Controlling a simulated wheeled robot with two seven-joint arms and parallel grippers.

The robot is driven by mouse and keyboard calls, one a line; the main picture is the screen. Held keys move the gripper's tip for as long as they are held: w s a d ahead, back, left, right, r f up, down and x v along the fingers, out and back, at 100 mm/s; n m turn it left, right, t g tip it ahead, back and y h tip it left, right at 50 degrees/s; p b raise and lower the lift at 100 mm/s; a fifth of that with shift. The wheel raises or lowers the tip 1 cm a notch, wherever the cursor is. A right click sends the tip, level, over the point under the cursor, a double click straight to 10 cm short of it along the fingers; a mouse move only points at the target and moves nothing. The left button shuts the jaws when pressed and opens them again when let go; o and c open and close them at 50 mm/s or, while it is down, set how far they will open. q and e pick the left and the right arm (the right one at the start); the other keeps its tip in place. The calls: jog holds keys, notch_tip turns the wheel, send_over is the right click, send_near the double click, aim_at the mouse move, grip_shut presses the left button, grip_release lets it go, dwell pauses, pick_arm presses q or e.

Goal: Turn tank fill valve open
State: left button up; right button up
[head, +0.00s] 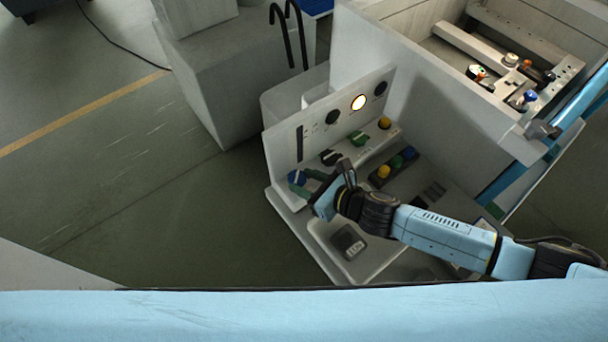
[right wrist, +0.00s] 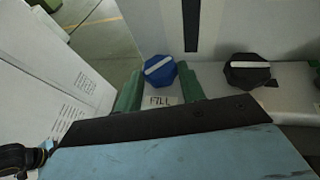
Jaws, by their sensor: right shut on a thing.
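The fill valve is a blue knob (head: 296,177) at the left end of the panel's lower ledge. In the right wrist view the blue knob (right wrist: 160,72) has a white bar slanting up to the right, and a "FILL" label (right wrist: 160,100) lies in front of it. My right gripper (head: 305,183) reaches in from the right. Its green fingers stand on both sides of the knob and are shut on it. In the right wrist view the gripper (right wrist: 158,84) hides the knob's lower sides. My left gripper is not in view.
A black knob (right wrist: 248,70) with a level white bar sits right of the blue one. Further along are a green knob (head: 358,139) and a yellow knob (head: 384,123). A lamp (head: 358,102) glows on the upright panel. Open floor (head: 190,220) lies to the left.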

jog(key=n+g+y, duration=0.1)
jog(key=w+n+g, duration=0.1)
jog(key=shift+d+n+g+y, duration=0.3)
jog(key=shift+n+g+y, duration=0.1)
jog(key=shift+w+f+n+g+y+b, duration=0.2)
jog(key=shift+n+g+y+b, duration=0.2)
jog(key=shift+n+g+b, duration=0.4)
jog(key=n+g+b, duration=0.4)
jog(key=shift+w+y, duration=0.3)
jog(key=shift+w, duration=0.1)
jog(key=shift+w+r+n+g+b, duration=0.1)
jog(key=shift+r+n+g+b, duration=0.1)
jog(key=shift+n+g+b, duration=0.85)
jog(key=shift+m+g, duration=0.25)
jog(key=o, duration=1)
jog(key=shift+a, duration=0.1)
jog(key=shift+c, duration=0.2)
